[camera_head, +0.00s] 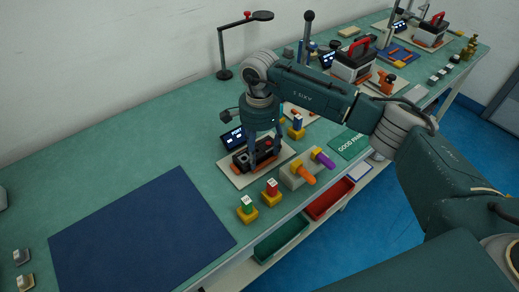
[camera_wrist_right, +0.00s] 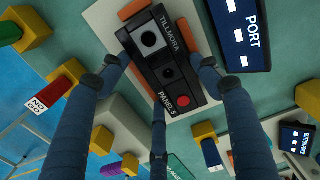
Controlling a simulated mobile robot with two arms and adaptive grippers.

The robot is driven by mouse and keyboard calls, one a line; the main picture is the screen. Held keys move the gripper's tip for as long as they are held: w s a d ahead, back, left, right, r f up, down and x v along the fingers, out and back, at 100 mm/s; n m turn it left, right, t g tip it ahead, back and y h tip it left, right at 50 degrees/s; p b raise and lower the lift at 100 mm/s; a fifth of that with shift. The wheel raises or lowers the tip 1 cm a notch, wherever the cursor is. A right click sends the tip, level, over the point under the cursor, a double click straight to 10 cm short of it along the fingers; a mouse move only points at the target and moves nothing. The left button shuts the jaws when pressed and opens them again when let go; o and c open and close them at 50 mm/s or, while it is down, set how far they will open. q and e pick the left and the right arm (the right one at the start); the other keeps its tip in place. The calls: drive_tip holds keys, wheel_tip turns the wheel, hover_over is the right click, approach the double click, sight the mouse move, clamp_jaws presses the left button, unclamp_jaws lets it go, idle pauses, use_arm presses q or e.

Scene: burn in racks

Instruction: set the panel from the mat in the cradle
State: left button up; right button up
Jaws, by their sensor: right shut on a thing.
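The panel (camera_wrist_right: 168,72) is a black block with a white square, a dark round part, a red button and the words "TILLMORA PANELS". My right gripper (camera_head: 262,152) is shut on it, pointing down, with fingers on both long sides. The panel is over a pale plate with orange pads, which looks like the cradle (camera_head: 228,176); the plate also shows in the right wrist view (camera_wrist_right: 104,18). I cannot tell whether the panel rests fully in it. The dark blue mat (camera_head: 140,235) lies bare at the left. My left gripper is not in view.
A small "PORT" screen (camera_wrist_right: 238,30) stands close beside the plate. Yellow-based blocks with green (camera_head: 247,208) and red (camera_head: 271,192) tops stand in front. A grey holder with orange and purple handles (camera_head: 300,172) is to the right. Red and green bins hang below the bench edge.

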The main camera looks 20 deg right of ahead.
idle(0.3)
drive_tip(key=o, duration=1.4)
